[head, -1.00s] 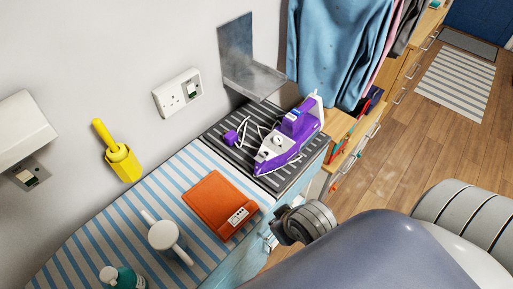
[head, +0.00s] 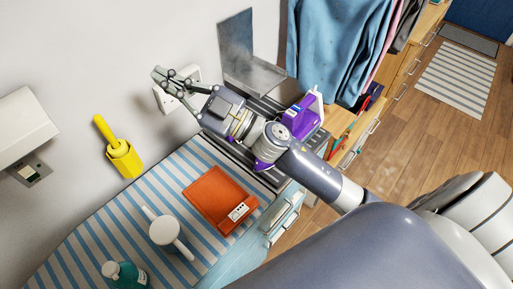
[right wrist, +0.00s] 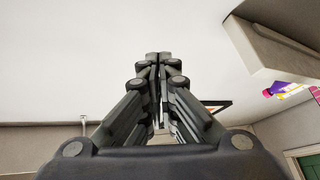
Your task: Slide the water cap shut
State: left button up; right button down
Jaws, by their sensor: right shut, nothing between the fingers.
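The purple and white iron (head: 303,117) stands on the dark striped rest at the far end of the ironing board, partly hidden behind my right arm. The water cap cannot be made out. My right gripper (head: 160,76) is raised in front of the wall socket, left of the iron and apart from it. It is shut and empty, and its closed fingers (right wrist: 158,60) fill the middle of the right wrist view. My left gripper is not in view.
A metal bracket (head: 250,70) is on the wall behind the iron. A blue shirt (head: 335,45) hangs at right. A yellow holder (head: 124,158) is on the wall.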

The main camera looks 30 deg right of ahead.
jog(key=s+a+f+n+g+y, duration=0.2)
jog(key=s+a+n+g+y, duration=0.15)
jog(key=a+n+g, duration=0.4)
jog(key=s+d+f+n+g+h, duration=0.1)
jog(key=d+f+n+g+h, duration=0.35)
jog(key=f+g, duration=0.5)
jog(key=d+f+m+g+h, duration=0.1)
jog(key=d+f+m+h, duration=0.15)
jog(key=d+h, duration=0.45)
jog(key=d+f+m+g+h, duration=0.1)
jog(key=d+f+h, duration=0.25)
jog(key=d, duration=0.85)
jog(key=shift+m, duration=0.25)
notch_tip(320, 180, down, 10)
jog(key=p, duration=0.4)
jog(key=shift+s+d, duration=0.1)
jog(key=shift+d, duration=0.05)
jog(key=shift+d+p, duration=0.3)
jog(key=shift+d, duration=0.05)
